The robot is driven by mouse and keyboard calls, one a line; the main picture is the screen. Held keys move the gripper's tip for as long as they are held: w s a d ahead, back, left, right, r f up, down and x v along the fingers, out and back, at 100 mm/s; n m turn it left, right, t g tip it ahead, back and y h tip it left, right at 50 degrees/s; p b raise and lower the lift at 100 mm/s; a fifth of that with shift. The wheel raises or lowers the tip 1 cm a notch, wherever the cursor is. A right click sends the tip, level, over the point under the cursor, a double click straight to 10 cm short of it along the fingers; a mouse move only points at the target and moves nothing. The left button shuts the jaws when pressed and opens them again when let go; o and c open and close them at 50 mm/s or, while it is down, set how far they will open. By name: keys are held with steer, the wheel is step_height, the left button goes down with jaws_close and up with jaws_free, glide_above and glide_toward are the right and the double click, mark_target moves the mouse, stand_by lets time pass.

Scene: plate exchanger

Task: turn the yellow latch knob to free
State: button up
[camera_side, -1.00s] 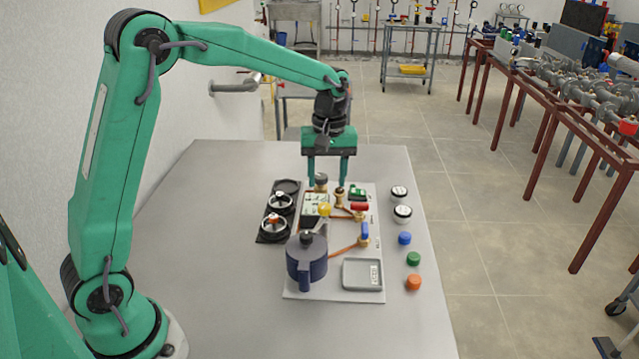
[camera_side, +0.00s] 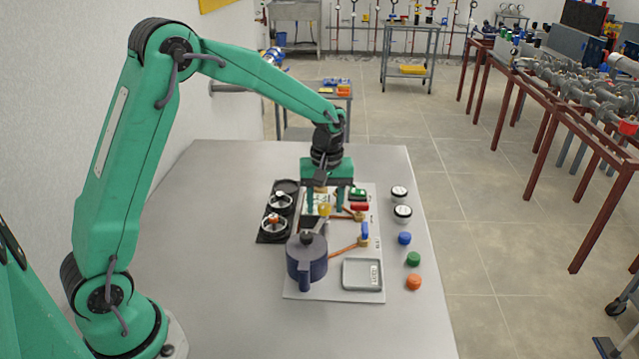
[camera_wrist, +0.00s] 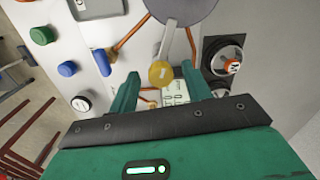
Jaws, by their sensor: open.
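The yellow latch knob (camera_side: 325,211) sits on the end of a grey lever beside the dark blue round vessel (camera_side: 306,262). In the wrist view the knob (camera_wrist: 161,74) shows in line with the gap between my fingers, and its lever (camera_wrist: 171,37) runs up to the vessel. My gripper (camera_side: 324,207) is open over the far part of the light panel, with its green fingers pointing down. In the wrist view my gripper (camera_wrist: 160,80) holds nothing, with a finger on each side of the knob's outline. I cannot tell whether the knob is fully between the fingertips.
Two black dials with orange and white handles (camera_side: 273,224) stand left of the panel. A red-handled valve (camera_side: 359,206) and a blue-handled valve (camera_side: 365,232) stand to the right. A grey tray (camera_side: 348,283) lies nearer. Blue, green (camera_side: 413,259) and orange buttons line the table's right side.

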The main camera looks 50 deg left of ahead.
steer(key=c, duration=1)
steer(key=shift+m, duration=0.5)
steer(key=m, duration=0.8)
steer(key=shift+d, duration=0.1)
steer(key=m, duration=0.4)
steer(key=shift+m+t, duration=0.3)
steer(key=shift+m, duration=2.3)
steer(key=shift+s, duration=0.1)
